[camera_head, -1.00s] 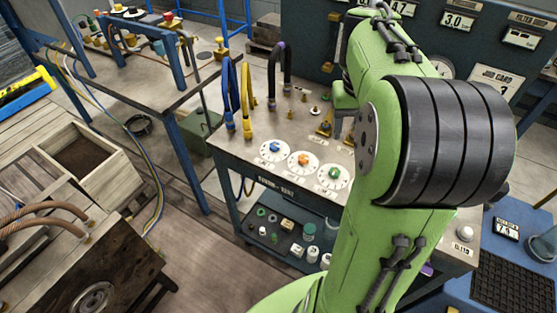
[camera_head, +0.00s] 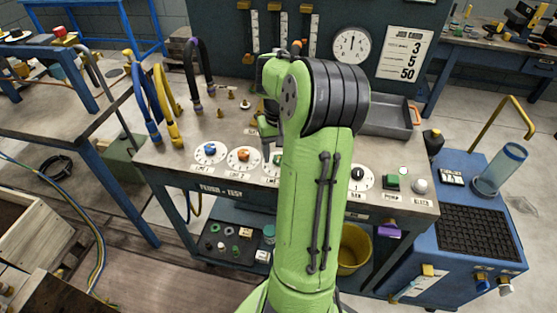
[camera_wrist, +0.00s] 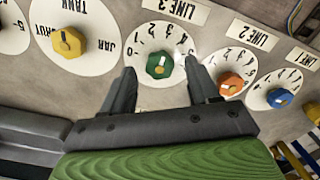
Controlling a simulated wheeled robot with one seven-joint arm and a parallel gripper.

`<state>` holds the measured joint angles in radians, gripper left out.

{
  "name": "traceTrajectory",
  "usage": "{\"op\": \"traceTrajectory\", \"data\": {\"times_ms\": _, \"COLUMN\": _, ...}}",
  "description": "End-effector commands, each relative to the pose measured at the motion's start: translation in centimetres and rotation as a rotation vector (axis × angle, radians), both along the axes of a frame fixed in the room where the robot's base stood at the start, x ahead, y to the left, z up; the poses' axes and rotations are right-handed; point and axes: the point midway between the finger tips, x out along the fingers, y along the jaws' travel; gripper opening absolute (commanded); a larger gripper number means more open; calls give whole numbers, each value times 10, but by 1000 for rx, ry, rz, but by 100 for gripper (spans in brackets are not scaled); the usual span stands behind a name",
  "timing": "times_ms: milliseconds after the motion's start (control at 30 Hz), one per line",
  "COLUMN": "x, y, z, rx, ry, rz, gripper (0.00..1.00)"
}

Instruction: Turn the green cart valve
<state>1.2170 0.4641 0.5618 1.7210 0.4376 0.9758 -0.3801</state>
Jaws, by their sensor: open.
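The green valve (camera_wrist: 160,65) is a faceted knob on a white numbered dial, beneath an upside-down LINE 3 label in the wrist view. In the head view its dial (camera_head: 269,168) is largely hidden by my arm. My gripper (camera_wrist: 160,72) is open and empty. Its two dark fingers point toward the panel, one on each side of the green knob, with a gap on both sides. Whether they reach down to the knob's height is hard to tell. In the head view my gripper (camera_head: 268,140) is small and partly hidden behind my arm.
The orange valve (camera_wrist: 230,83) and blue valve (camera_wrist: 279,98) are close by on the right in the wrist view. A yellow knob (camera_wrist: 69,42) is on the left. Blue and yellow hoses (camera_head: 155,100) stand on the bench's left; a grey tray (camera_head: 388,118) lies at right.

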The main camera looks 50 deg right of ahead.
Motion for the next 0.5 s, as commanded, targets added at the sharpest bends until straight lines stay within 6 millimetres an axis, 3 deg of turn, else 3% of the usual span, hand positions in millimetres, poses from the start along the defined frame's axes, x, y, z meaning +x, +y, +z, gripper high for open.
{"op": "traceTrajectory", "data": {"times_ms": 100, "x": 0, "y": 0, "z": -12, "rx": 0, "ry": 0, "rz": -2, "gripper": 60}}
{"op": "traceTrajectory", "data": {"times_ms": 367, "x": 0, "y": 0, "z": -13, "rx": -1, "ry": 0, "rz": -1, "gripper": 60}}
{"op": "traceTrajectory", "data": {"times_ms": 500, "x": 0, "y": 0, "z": -13, "rx": -1, "ry": 0, "rz": -1, "gripper": 40}}
